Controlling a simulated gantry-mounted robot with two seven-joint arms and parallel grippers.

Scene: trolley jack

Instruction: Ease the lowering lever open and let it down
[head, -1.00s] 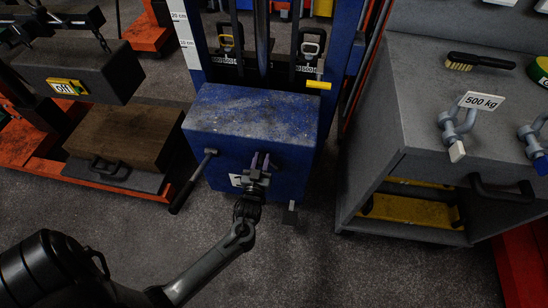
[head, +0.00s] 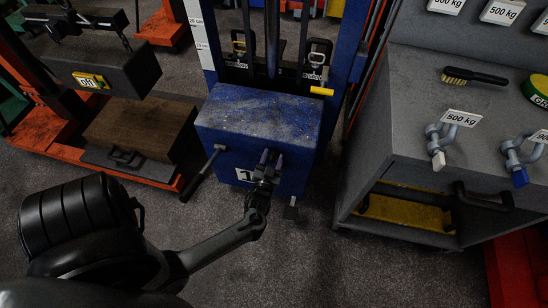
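The blue jack body (head: 258,112) stands at centre, with a scuffed top. A grey bar lever (head: 203,172) slants down at its left side. A small dark pedal (head: 290,209) sticks out low at its right. A short yellow handle (head: 321,91) shows on the right upright; I cannot tell which of these is the lowering lever. My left gripper (head: 271,159) is at the jack's front face, over a white number plate (head: 244,175). Its two fingertips stand apart; whatever lies between or behind them is hidden. My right gripper is out of view.
At left, a dark block (head: 95,65) hangs on chains above a wooden block (head: 135,128) on an orange base. At right stands a grey cabinet (head: 400,130) with shackles (head: 437,145), a brush (head: 474,76) and 500 kg labels.

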